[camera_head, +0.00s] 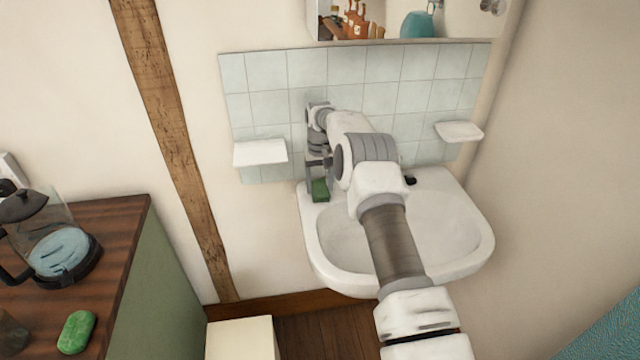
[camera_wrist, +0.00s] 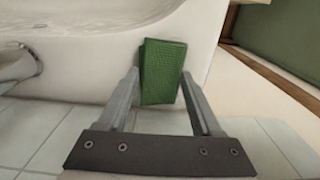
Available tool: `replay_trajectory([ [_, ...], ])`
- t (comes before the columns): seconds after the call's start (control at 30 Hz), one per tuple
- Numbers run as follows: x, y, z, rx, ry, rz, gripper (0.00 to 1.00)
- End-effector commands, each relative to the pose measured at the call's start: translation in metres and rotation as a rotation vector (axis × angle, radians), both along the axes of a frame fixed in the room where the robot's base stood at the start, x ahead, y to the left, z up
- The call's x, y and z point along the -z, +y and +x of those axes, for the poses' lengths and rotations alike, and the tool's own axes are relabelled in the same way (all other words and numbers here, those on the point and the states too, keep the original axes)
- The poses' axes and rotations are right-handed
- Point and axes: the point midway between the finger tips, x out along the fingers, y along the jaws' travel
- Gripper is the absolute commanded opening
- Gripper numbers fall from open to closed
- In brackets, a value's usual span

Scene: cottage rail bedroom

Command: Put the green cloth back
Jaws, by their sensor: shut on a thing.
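The green cloth (camera_head: 320,190) is a small folded piece at the back left corner of the white sink (camera_head: 465,205). My gripper (camera_head: 318,182) points down there and is shut on the cloth. In the wrist view the cloth (camera_wrist: 162,65) stands between the two fingers of my gripper (camera_wrist: 160,75), with the white sink (camera_wrist: 100,45) behind it. I cannot tell whether the cloth's lower end touches the rim. My arm hides part of the basin and the tiles behind it.
White shelves stick out from the tiled wall left (camera_head: 260,152) and right (camera_head: 459,131) of my arm. An open cabinet (camera_head: 405,40) hangs above. A wooden counter (camera_head: 110,240) at left holds a glass coffee pot (camera_head: 50,240) and a green soap-like object (camera_head: 76,332).

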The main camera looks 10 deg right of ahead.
Motion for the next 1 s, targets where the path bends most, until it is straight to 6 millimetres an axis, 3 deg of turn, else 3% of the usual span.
replay_trajectory([
  [0.23, 0.002, 0.0, 0.0, 0.0, -0.001, 0.0, 0.22],
  [0.27, 0.001, 0.0, 0.0, 0.0, -0.001, 0.0, 0.7],
  [0.4, 0.001, 0.0, 0.0, 0.0, -0.001, 0.0, 0.95],
  [0.77, -0.003, 0.0, 0.0, 0.0, -0.001, 0.0, 0.96],
  [1.0, -0.042, 0.0, 0.001, 0.0, -0.006, -0.001, 0.96],
])
